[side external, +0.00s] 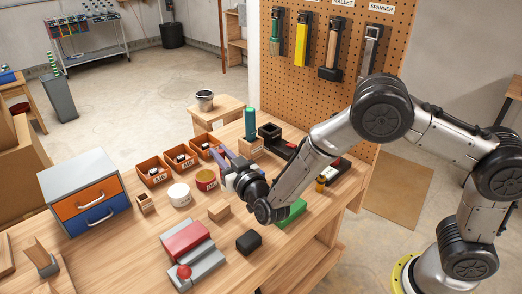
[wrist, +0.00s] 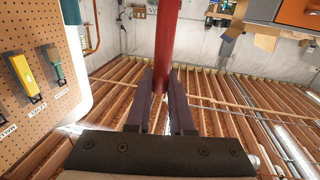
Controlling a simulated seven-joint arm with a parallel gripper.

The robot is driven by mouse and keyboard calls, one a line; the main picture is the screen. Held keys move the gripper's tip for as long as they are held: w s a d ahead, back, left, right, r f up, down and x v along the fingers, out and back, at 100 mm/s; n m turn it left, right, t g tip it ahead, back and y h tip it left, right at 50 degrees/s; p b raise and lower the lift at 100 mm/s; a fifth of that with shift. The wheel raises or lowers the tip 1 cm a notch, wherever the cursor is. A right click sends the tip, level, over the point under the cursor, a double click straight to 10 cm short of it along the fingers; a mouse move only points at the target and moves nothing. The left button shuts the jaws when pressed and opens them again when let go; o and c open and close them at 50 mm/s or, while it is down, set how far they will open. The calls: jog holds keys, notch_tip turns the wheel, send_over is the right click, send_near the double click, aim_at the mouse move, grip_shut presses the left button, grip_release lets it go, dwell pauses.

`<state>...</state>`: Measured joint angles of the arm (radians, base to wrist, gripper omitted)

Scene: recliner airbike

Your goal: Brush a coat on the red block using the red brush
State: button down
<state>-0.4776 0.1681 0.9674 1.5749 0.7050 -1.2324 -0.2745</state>
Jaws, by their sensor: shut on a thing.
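My gripper (side external: 229,165) has purple fingers and is over the middle of the workbench, close to the red paint can (side external: 206,181). In the wrist view my gripper (wrist: 160,82) is shut on a long red thing, which looks like the handle of the red brush (wrist: 166,35). The brush's bristles are not visible, and I cannot make it out in the side view. The red block (side external: 186,238) lies on a grey vise-like fixture (side external: 205,262) at the bench front, apart from my gripper.
A white can (side external: 179,194) stands left of the red can. Several orange bins (side external: 154,173) line the back. Wooden (side external: 219,212), black (side external: 248,242) and green (side external: 291,213) blocks lie in front. A drawer cabinet (side external: 84,193) is left; a pegboard (side external: 330,80) rises behind.

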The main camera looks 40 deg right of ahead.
jog(key=s+a+f+n+y, duration=0.1)
jog(key=a+y, duration=0.1)
jog(key=a, duration=0.5)
jog(key=s+a+f+n+y, duration=0.1)
jog(key=s+a+f, duration=0.1)
jog(key=a, duration=0.6)
jog(key=shift+a+y, duration=0.3)
jog(key=shift+y, duration=0.1)
jog(key=shift+f, duration=0.55)
dwell(0.6)
jog(key=shift+d, duration=0.1)
